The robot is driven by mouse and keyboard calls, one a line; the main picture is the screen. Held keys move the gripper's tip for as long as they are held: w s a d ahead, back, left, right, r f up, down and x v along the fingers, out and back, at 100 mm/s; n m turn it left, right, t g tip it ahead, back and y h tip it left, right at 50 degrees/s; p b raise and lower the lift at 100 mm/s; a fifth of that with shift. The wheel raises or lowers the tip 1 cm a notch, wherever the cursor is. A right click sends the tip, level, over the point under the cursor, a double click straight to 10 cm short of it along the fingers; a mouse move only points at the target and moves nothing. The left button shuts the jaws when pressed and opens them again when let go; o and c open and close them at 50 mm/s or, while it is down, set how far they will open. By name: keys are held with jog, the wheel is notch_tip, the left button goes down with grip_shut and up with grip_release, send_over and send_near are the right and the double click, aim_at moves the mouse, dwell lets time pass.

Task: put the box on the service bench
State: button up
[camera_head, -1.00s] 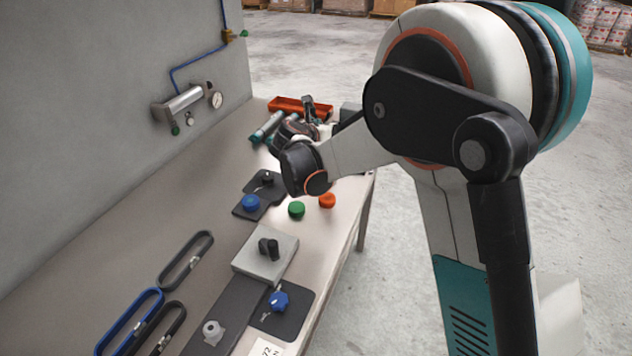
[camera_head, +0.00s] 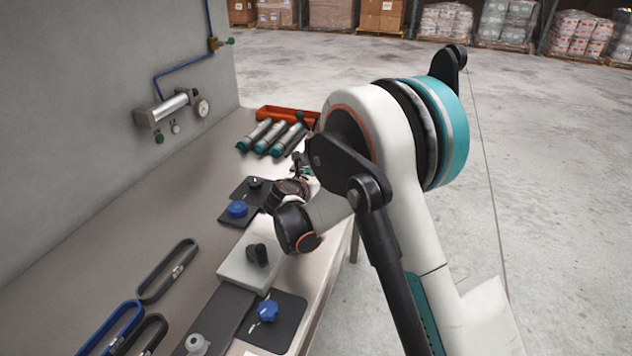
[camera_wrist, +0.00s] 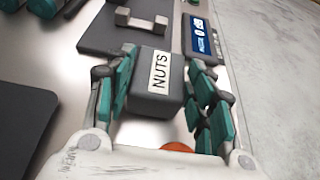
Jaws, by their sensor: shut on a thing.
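The box is a dark grey block with a white NUTS label (camera_wrist: 157,85), seen in the wrist view between my gripper's teal-padded fingers (camera_wrist: 162,78). My gripper is shut on it. In the head view my gripper (camera_head: 299,165) is small and largely covered by my own arm over the bench's right side, and I cannot make out the box there. A long grey-brown bench (camera_head: 115,240) runs along a grey wall panel; I cannot tell from a label whether it is the service bench. The box's underside is hidden, so I cannot tell whether it touches the surface.
Near the box are a digital display (camera_wrist: 203,40) and a dumbbell-shaped weight (camera_wrist: 141,21) on a dark plate. Teal-ended cylinders (camera_head: 270,137) and an orange tray (camera_head: 272,113) occupy the far end. A knobbed plate (camera_head: 248,268) and belts (camera_head: 168,272) lie nearer. Open floor is right.

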jog(key=shift+f, duration=0.15)
jog(key=o, duration=1.3)
jog(key=shift+s+a+r, duration=0.1)
jog(key=shift+s+r, duration=0.1)
jog(key=shift+r, duration=0.1)
jog(key=p+v, duration=0.3)
jog(key=v, duration=0.8)
jog(key=shift+s+a+r, duration=0.1)
jog(key=shift+s, duration=0.15)
